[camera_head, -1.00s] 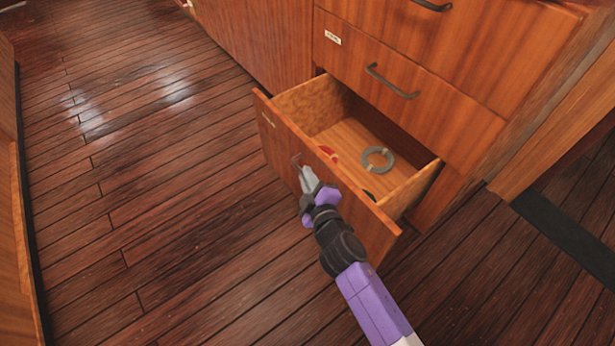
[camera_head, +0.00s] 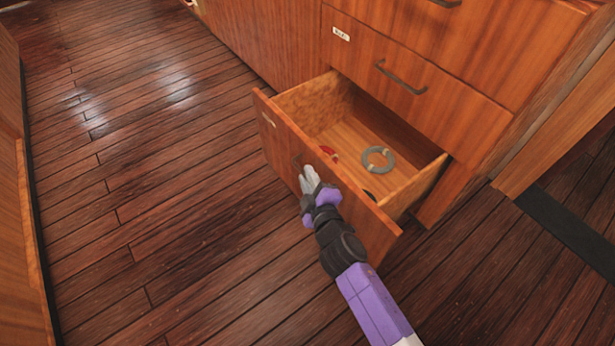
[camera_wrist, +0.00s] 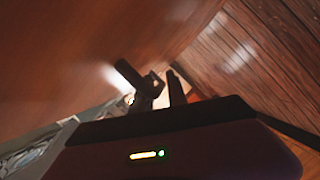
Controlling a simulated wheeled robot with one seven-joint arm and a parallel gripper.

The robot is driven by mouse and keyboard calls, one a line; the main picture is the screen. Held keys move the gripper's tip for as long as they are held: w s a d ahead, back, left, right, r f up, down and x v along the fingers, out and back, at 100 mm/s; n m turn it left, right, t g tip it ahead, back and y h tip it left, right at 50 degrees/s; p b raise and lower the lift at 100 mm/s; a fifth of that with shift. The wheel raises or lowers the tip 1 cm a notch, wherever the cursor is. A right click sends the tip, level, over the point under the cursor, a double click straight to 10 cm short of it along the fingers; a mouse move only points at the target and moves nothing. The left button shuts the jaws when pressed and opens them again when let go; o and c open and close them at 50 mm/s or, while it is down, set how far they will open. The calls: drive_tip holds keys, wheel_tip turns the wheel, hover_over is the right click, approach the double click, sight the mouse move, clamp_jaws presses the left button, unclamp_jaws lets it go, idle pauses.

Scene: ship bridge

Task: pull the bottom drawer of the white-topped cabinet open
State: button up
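The bottom drawer (camera_head: 330,182) of the wooden cabinet (camera_head: 430,90) stands well out, its inside showing. A grey ring (camera_head: 377,159) and a small red thing (camera_head: 329,151) lie in it. Its dark handle (camera_head: 296,162) is on the front face, partly hidden by my gripper. My gripper (camera_head: 309,178) is at this handle, in front of the drawer. In the wrist view the two dark fingers (camera_wrist: 152,82) stand a little apart with the handle between them, so it looks shut on the handle. The cabinet's white top is out of view.
A closed drawer with a dark handle (camera_head: 401,77) sits above the open one. The dark plank floor (camera_head: 180,200) is clear to the left and in front. A wooden panel (camera_head: 30,240) runs along the left edge.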

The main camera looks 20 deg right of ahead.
drive_tip(key=p+v, duration=0.1)
drive_tip(key=v, duration=0.7)
drive_tip(key=shift+w, duration=0.1)
idle(0.4)
